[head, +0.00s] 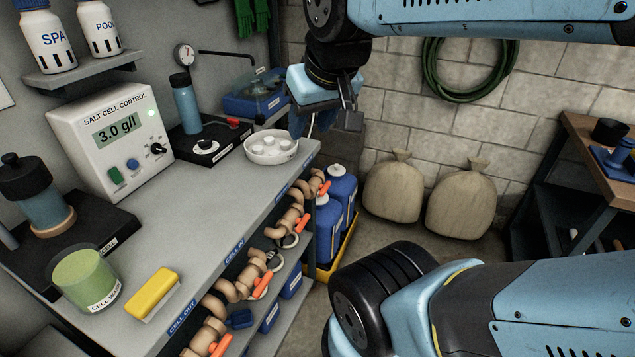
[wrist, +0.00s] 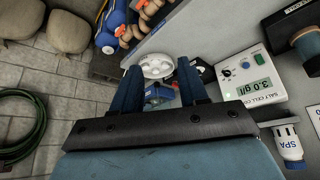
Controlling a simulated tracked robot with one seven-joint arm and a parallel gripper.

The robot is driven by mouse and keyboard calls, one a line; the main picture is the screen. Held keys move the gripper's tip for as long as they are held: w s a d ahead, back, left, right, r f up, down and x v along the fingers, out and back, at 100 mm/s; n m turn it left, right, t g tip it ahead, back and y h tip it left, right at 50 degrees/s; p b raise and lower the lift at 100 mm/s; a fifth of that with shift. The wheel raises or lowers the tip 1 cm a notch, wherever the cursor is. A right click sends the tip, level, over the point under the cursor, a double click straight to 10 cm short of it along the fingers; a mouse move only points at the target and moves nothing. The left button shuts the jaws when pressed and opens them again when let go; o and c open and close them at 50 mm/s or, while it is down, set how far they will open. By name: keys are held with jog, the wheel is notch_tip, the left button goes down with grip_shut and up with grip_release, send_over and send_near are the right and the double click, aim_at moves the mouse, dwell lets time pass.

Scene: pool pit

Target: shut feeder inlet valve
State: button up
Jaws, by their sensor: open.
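My gripper (head: 328,122) hangs above the far end of the bench, right of the white dish. In the wrist view its two dark blue fingers (wrist: 159,70) are apart with nothing held between them. Orange-handled valves (head: 262,285) sit on tan pipes along the bench front, below labels reading CELL IN and CELL OUT. The farthest orange handle (head: 325,188) is near the blue jugs. A small red handle (head: 232,122) shows on a black base with a blue bottle (head: 184,104). No readable label tells which one is the feeder inlet valve.
A white dish of tablets (head: 271,149), a blue case (head: 255,98) and a salt cell control box (head: 112,137) stand on the bench. A yellow sponge (head: 153,292) and green cup (head: 84,278) are nearer. Sacks (head: 461,204) and a hose (head: 428,75) are at the wall.

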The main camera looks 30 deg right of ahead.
jog(key=o, duration=0.3)
jog(key=shift+w+f, duration=0.15)
jog(key=o, duration=0.7)
jog(key=w+d+f+m+g+y, duration=0.1)
jog(key=w+f, duration=0.1)
jog(key=w+d+f+m+g, duration=0.1)
jog(key=w+f+m+g, duration=0.1)
jog(key=f, duration=0.1)
jog(key=w+d+f+m+g+y, duration=0.1)
jog(key=w+f+m, duration=0.1)
jog(key=f, duration=0.1)
jog(key=shift+w+d+g+y, duration=0.3)
jog(key=shift+w, duration=0.1)
jog(key=shift+o, duration=0.2)
jog(key=m+t+y, duration=0.8)
jog(key=m+t, duration=0.5)
jog(key=m, duration=1)
send_near(324, 188)
jog(key=x, duration=0.7)
jog(key=shift+w+d+f, duration=0.2)
jog(key=shift+w+f, duration=0.1)
jog(key=shift+w, duration=0.1)
